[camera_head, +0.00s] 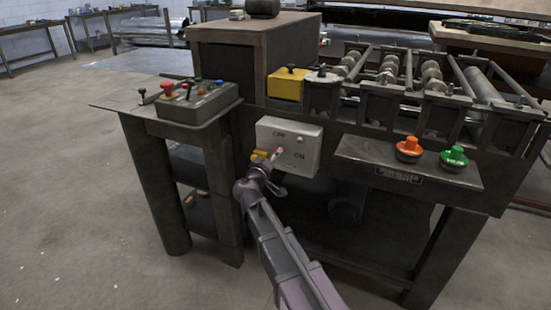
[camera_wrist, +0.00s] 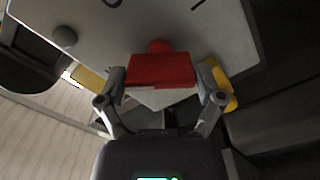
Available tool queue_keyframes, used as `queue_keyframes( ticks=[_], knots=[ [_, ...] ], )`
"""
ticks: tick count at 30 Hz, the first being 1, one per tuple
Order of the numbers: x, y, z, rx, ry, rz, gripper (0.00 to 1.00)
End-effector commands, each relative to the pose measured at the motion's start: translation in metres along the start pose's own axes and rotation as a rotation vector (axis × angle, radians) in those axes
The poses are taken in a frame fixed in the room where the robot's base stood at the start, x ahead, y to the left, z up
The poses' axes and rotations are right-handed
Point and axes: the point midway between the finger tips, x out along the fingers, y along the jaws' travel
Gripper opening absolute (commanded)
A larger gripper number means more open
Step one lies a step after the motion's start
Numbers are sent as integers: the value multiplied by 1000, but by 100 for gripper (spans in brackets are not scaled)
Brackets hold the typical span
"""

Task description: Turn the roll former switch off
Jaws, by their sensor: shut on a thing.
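The roll former switch is a light grey box (camera_head: 302,140) on the machine's front, marked OFF at the upper middle and ON at the lower right. Its red handle (camera_wrist: 160,70) fills the middle of the wrist view, between my fingers. My gripper (camera_wrist: 161,86) is shut on this handle, one finger at each side. In the head view my gripper (camera_head: 264,163) reaches the lower left part of the box from below and hides most of the handle. I cannot tell which mark the handle points to.
An orange button (camera_head: 409,148) and a green button (camera_head: 454,157) sit on a shelf at the right. A control box (camera_head: 197,102) with several small knobs stands at the left. A yellow box (camera_head: 287,86) is above the switch. Open floor lies at the left.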

Motion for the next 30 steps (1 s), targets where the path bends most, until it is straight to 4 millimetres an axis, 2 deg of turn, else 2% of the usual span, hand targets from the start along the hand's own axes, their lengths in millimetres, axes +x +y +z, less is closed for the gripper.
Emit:
queue_keyframes(
  ticks=[18, 30],
  knots=[
    [-2, 1, 4, -529, -7, -1, 38],
    [-2, 1, 4, -651, -7, -2, 38]
  ],
)
